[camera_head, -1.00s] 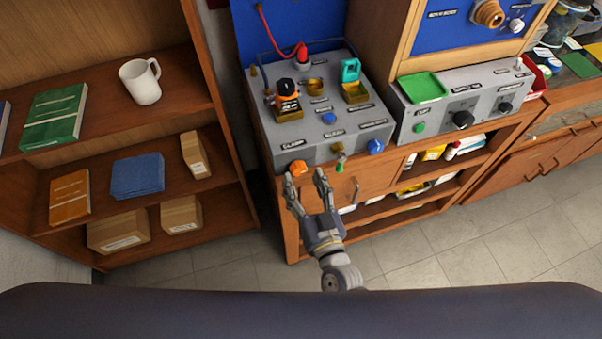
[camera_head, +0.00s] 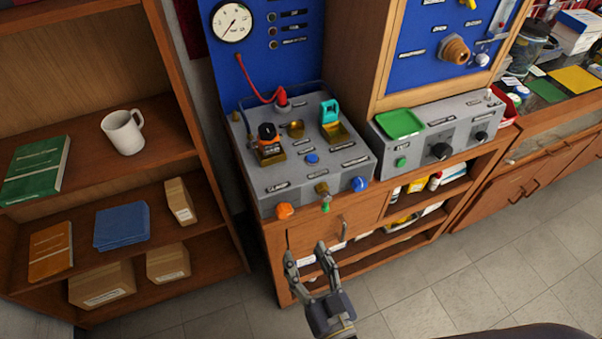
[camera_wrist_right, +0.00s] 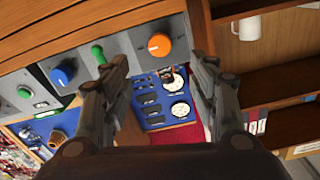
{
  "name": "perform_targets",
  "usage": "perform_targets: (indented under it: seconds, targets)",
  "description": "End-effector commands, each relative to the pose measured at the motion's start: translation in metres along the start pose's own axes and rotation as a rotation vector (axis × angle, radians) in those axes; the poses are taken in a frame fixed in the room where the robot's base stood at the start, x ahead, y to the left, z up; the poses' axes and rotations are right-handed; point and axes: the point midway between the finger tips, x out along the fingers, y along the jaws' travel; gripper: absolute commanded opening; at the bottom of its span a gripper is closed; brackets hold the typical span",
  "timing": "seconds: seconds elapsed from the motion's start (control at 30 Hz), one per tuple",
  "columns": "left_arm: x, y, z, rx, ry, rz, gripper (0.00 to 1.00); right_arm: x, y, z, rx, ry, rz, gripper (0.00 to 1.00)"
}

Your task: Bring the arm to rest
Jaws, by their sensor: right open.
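My right gripper (camera_head: 308,262) is open and empty in the head view. It hangs in front of the cabinet's drawer (camera_head: 318,233), below the front edge of the grey testbench (camera_head: 300,165). In the right wrist view its two fingers (camera_wrist_right: 162,85) stand apart with nothing between them. An orange knob (camera_head: 284,210) on the testbench front shows beyond the fingers, and also in the wrist view (camera_wrist_right: 159,45). A blue knob (camera_head: 359,184) sits to its right. My left gripper is not in view.
A wooden shelf unit (camera_head: 195,120) with a white mug (camera_head: 123,132), books and boxes stands at the left. A second grey panel with a green tray (camera_head: 401,123) stands right of the testbench. The tiled floor (camera_head: 430,290) in front is clear.

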Motion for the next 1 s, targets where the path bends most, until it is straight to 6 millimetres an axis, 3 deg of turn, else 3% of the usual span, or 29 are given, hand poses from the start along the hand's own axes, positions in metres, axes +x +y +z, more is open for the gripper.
perform_targets:
  seconds: [0.17,0.27,0.37,0.57,0.67,0.8,0.9,1.0]
  targets:
    - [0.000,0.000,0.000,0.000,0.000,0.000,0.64,0.000,0.001,0.002,-0.002,-0.004,0.000,0.54]
    - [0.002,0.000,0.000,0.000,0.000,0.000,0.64,0.000,0.006,0.021,-0.019,-0.042,-0.003,0.54]
    - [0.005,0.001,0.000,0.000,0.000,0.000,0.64,-0.005,0.018,0.068,-0.053,-0.142,-0.010,0.54]
    - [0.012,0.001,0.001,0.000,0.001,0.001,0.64,-0.042,0.071,0.202,-0.129,-0.468,0.004,0.54]
    - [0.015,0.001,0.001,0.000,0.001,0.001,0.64,-0.076,0.101,0.264,-0.149,-0.645,0.029,0.54]
    - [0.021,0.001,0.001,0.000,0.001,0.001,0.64,-0.142,0.142,0.339,-0.157,-0.903,0.084,0.54]
    - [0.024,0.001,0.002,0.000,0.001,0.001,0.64,-0.196,0.167,0.381,-0.151,-1.084,0.132,0.54]
    - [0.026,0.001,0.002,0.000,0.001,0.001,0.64,-0.249,0.184,0.410,-0.139,-1.241,0.180,0.54]
